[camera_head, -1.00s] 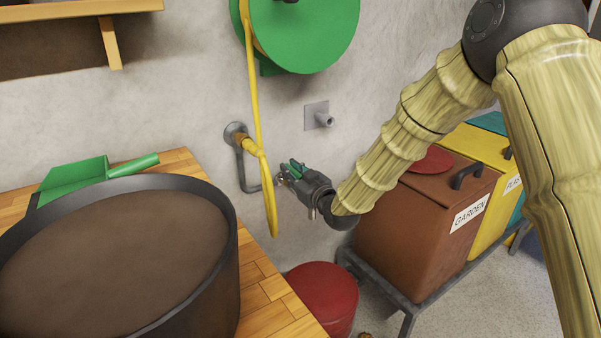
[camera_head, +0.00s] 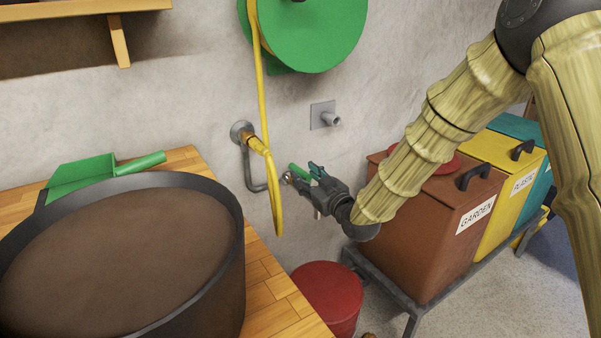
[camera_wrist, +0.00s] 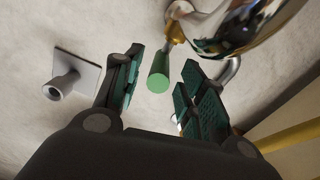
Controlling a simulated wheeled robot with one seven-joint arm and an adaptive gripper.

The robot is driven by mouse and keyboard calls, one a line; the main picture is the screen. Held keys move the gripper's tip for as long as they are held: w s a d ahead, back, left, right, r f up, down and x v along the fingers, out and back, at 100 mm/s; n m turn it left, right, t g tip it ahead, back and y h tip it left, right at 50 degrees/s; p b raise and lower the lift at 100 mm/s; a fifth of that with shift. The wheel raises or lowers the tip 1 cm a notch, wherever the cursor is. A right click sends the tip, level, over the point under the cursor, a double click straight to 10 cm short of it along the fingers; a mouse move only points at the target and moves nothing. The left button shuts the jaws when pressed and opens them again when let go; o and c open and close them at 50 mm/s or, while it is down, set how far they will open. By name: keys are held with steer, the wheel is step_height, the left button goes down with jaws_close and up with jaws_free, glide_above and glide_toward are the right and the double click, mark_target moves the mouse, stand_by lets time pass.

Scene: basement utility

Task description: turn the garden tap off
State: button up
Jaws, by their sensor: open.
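The garden tap's green handle (camera_head: 298,171) sticks out beside the grey wall pipe (camera_head: 256,187), low on the wall. In the wrist view the green handle (camera_wrist: 158,73) is a round-ended bar on a thin metal stem, joined to a brass part (camera_wrist: 178,22). A large shiny metal body beside it fills the upper right of that view. My gripper (camera_head: 306,178) is just right of the tap. Its dark fingers with teal pads are open in the wrist view (camera_wrist: 162,62), with the handle showing in the gap between them. Contact with the handle cannot be told.
A yellow hose (camera_head: 275,200) hangs left of the tap below a green reel (camera_head: 305,30). A grey wall spout (camera_head: 331,120) sits above my gripper. A brown GARDEN bin (camera_head: 430,230) and a red round container (camera_head: 328,292) stand close. A wooden worktop (camera_head: 275,300) is at left.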

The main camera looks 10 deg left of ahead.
steer(key=v, duration=0.7)
steer(key=shift+s+d, duration=0.25)
